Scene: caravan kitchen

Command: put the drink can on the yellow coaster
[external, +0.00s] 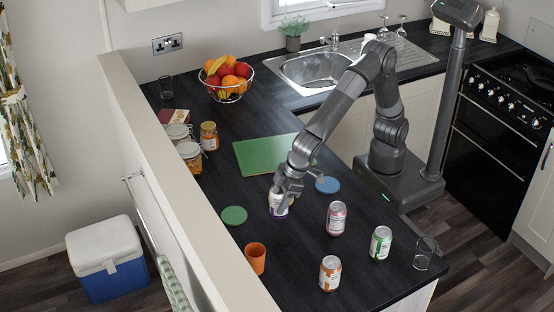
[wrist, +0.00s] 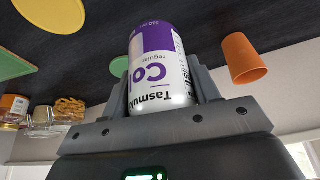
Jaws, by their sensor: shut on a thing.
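My gripper (external: 285,186) is shut on a white and purple drink can (external: 278,207), with a finger on each side of it. The can also shows between the fingers in the wrist view (wrist: 160,72), its label upside down there. Whether its base touches the worktop is hard to tell. The yellow coaster (wrist: 55,12) lies flat on the dark worktop, at the top left of the wrist view, apart from the can and partly cut off by the frame edge. I cannot make it out in the external view, where my arm and gripper cover part of the worktop.
A green coaster (external: 234,215) and orange cup (external: 255,258) are left of the can. A blue coaster (external: 328,185) and green board (external: 262,154) lie behind. Pink (external: 336,218), green (external: 381,243) and orange (external: 330,273) cans and a glass (external: 425,253) stand in front and right.

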